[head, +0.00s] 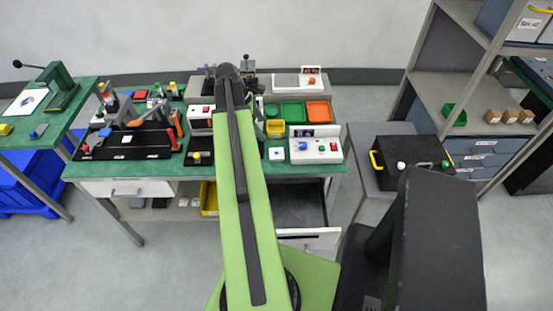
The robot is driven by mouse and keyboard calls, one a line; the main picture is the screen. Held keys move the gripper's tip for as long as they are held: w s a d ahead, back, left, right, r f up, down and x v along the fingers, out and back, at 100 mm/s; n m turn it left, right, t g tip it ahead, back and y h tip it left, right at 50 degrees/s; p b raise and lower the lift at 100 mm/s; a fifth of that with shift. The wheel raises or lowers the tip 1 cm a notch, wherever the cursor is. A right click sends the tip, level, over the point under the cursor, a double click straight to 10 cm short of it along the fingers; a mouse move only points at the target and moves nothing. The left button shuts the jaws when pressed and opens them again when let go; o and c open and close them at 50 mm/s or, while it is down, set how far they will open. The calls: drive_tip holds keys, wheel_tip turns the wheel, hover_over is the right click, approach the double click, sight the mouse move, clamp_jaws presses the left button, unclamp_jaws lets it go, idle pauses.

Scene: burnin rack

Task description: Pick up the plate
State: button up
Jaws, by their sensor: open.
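No plate can be singled out with certainty. A small flat white square piece (277,154) lies on the green-topped bench (262,172), just left of a white box with coloured buttons (316,150). A white flat sheet (26,102) lies on the green table at the left, by a green lever press (60,88). My green arm reaches forward over the middle of the bench, and its far end is a dark joint. My gripper cannot be made out; the arm hides what lies behind and beneath it.
A black fixture board (125,143) fills the bench's left part. Green (292,111) and orange (319,111) trays stand behind the white box. An open drawer (305,210) juts out below. A black case with yellow handles (412,162) and a grey shelf (470,70) stand right. Floor is clear front left.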

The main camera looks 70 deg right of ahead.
drive_tip(key=b, duration=0.8)
approach(278, 153)
drive_tip(key=x, duration=0.2)
drive_tip(key=shift+f, duration=0.45)
drive_tip(key=shift+s+d+f+b, duration=0.1)
drive_tip(key=shift+s+f+b, duration=0.15)
drive_tip(key=shift+b, duration=0.25)
drive_tip(key=b+x, duration=0.4)
drive_tip(key=x, duration=0.1)
drive_tip(key=shift+s+b, duration=0.15)
drive_tip(key=shift+b, duration=0.15)
drive_tip(key=shift+r, duration=0.1)
drive_tip(key=c, duration=1.4)
